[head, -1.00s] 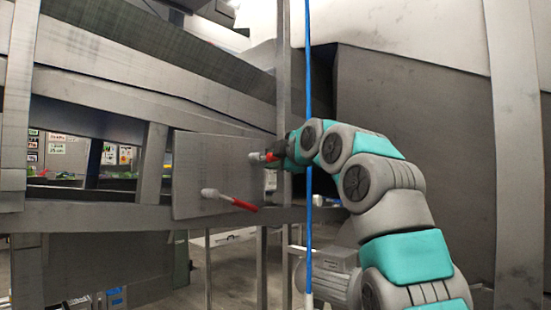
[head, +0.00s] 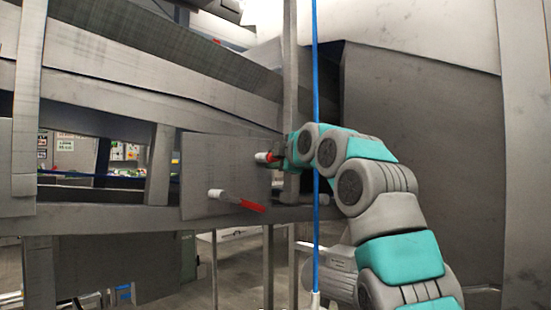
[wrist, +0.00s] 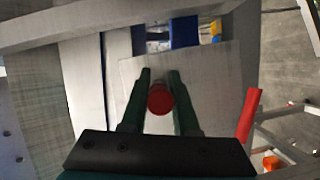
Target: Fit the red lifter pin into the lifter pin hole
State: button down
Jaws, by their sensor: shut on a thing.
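In the head view a short red piece with a white end (head: 263,157), which I take to be the red lifter pin, is at the right part of a flat grey plate (head: 225,165). My gripper (head: 279,157) holds it from the right. In the wrist view the gripper (wrist: 160,76) is shut on the round red end of the pin (wrist: 160,98), with a finger on each side and the plate (wrist: 205,95) behind. The lifter pin hole is not visible, and I cannot tell whether the pin's far end is inside anything.
A second white stub with a red-tipped bar (head: 240,203) sticks out from the plate's lower part; its red end (wrist: 249,115) shows right of my gripper in the wrist view. A thin blue upright (head: 315,100) passes in front of my arm. Grey beams surround the plate.

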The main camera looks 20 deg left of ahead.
jog(key=c, duration=0.6)
grip_release()
